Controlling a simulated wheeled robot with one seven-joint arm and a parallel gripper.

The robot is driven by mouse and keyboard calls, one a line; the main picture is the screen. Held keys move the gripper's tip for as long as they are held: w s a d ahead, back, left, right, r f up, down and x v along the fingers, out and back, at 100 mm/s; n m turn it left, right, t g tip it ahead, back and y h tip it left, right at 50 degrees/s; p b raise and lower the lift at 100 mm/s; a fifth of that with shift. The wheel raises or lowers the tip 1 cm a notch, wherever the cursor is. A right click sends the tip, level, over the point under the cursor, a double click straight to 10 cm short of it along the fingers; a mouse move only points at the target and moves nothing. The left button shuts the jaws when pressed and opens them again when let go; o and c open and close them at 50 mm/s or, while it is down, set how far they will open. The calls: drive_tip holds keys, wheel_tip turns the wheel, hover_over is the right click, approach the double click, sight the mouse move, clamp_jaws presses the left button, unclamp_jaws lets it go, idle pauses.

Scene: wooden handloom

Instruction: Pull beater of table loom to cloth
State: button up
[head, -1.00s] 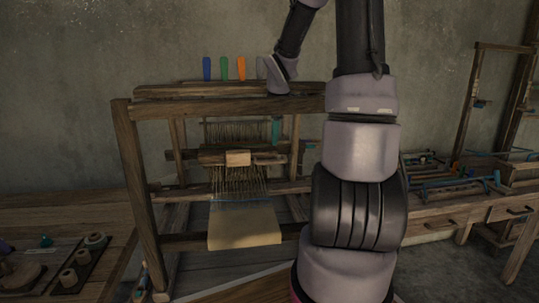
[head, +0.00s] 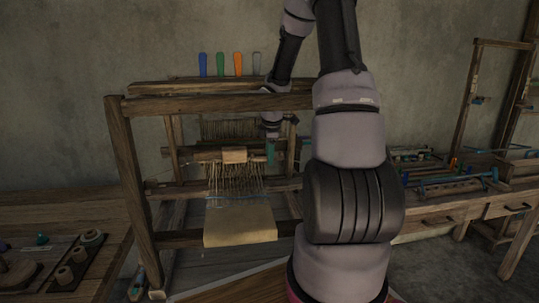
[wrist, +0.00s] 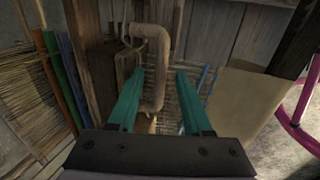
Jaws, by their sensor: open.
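The table loom (head: 123,165) is a wooden frame with pale warp threads (head: 234,178). A tan cloth (head: 240,226) hangs at its front and also shows in the wrist view (wrist: 245,105). The beater appears to be the wooden crossbar (head: 190,156) with a pale block behind the cloth. In the wrist view a rounded wooden handle (wrist: 154,70) lies between the teal fingers of my gripper (wrist: 160,82), which are open. Contact cannot be told.
A left table holds a tray of spools (head: 78,262). A workbench (head: 460,188) with tools stands at right.

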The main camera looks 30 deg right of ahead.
clamp_jaws()
idle(1.4)
